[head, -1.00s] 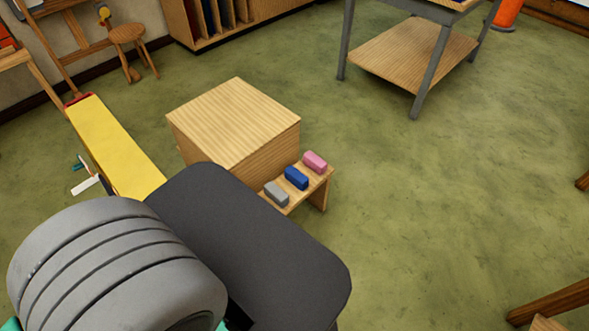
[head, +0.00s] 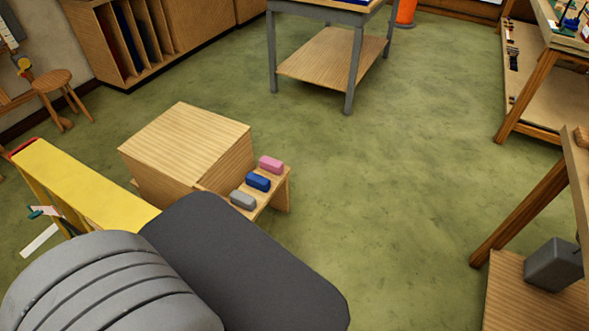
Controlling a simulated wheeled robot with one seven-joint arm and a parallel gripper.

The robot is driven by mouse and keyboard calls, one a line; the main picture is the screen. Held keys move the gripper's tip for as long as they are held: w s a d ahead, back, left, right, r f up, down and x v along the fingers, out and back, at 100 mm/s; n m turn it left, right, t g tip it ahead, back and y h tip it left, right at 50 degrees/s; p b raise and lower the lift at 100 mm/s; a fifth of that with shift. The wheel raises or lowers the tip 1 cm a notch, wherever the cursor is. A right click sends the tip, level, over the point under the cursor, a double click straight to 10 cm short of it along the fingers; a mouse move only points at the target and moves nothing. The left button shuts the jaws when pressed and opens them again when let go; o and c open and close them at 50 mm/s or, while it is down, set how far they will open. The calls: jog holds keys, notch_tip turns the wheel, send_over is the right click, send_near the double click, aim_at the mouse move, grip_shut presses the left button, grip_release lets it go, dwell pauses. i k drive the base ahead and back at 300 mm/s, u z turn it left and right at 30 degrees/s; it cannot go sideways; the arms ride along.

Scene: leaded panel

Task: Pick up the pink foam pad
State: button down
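The pink foam pad (head: 271,164) is a small rounded block. It lies at the far end of a row on a low wooden shelf (head: 277,192) beside a wooden box. A blue pad (head: 258,182) lies in the middle of the row and a grey pad (head: 243,200) at the near end. The pads are apart from each other. My dark arm links fill the lower left of the head view, nearer to me than the shelf. My gripper does not show.
The wooden box (head: 185,145) stands left of the shelf. A yellow-topped bench (head: 85,185) is at the left. A grey-legged table (head: 350,75) stands at the back, and wooden tables (head: 525,210) at the right. The green floor (head: 390,200) between is clear.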

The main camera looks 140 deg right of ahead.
aim_at(275, 167)
jog(key=z, duration=4.8)
jog(key=i, duration=0.5)
jog(key=z, duration=1.2)
jog(key=i, duration=3.35)
jog(key=z, duration=0.5)
